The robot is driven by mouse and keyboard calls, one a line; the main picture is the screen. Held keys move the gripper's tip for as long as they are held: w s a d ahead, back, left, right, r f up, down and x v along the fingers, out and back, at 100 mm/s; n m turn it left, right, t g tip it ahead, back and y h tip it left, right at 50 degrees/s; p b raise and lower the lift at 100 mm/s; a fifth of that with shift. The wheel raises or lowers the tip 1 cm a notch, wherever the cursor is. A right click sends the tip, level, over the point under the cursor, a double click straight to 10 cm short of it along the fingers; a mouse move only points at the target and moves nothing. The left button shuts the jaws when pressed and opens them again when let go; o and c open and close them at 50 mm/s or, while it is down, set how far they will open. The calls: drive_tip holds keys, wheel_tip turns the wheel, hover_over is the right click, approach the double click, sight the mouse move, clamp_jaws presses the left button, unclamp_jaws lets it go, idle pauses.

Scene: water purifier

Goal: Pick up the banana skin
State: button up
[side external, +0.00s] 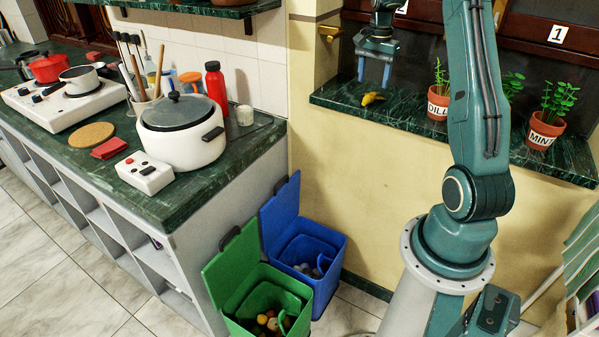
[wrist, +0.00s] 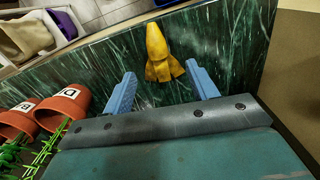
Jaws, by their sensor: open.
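The yellow banana skin (side external: 371,99) lies on the dark green marble shelf (side external: 412,112) near its left end in the side external view. In the wrist view the banana skin (wrist: 158,55) lies at the top centre, with its flared end toward my gripper. My gripper (side external: 374,84) hangs above the shelf, just above and beside the skin in the side view. Its two blue fingers are apart and empty, and in the wrist view the skin appears ahead of and between the fingertips (wrist: 160,82). No contact with the skin is visible.
Potted plants labelled DILL (side external: 437,104) and MINT (side external: 543,134) stand on the shelf to the right. Two pots (wrist: 62,108) show at the left in the wrist view. Below are an open green bin (side external: 262,300) and an open blue bin (side external: 306,250). The shelf around the skin is clear.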

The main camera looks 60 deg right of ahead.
sight(371, 93)
drive_tip(key=shift+f, duration=0.35)
drive_tip(key=shift+a+f, duration=0.15)
drive_tip(key=shift+f, duration=2.35)
drive_tip(key=shift+c, duration=0.5)
drive_tip(key=c, duration=1)
